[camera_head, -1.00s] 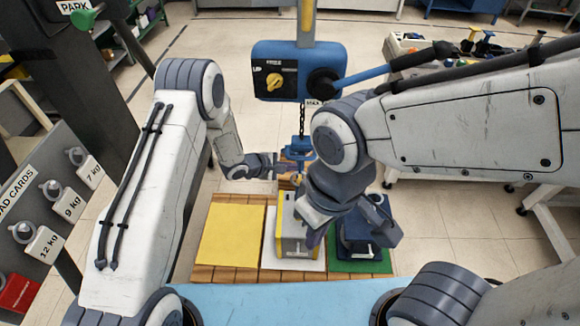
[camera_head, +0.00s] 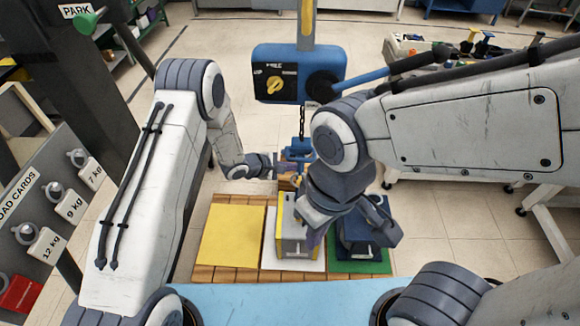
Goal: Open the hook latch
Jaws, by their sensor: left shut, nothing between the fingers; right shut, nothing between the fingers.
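A blue hook block (camera_head: 298,152) hangs on a chain (camera_head: 302,121) under the blue hoist box (camera_head: 297,88). The hook and its latch are too small and partly covered, so I cannot tell whether the latch is open. My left gripper (camera_head: 284,163) is shut and empty, at the lower left side of the hook block; I cannot tell whether it touches. My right gripper (camera_head: 314,236) is shut and empty, lower down in front of the grey-and-yellow load (camera_head: 291,238). My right wrist hides part of that load and of the space right of the hook.
A yellow mat (camera_head: 231,236) is bare on the wooden pallet (camera_head: 225,274). A dark blue load (camera_head: 362,232) stands on a green mat (camera_head: 361,267). Load cards (camera_head: 45,243) hang at the left. A blue lever (camera_head: 362,75) extends right from the hoist box.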

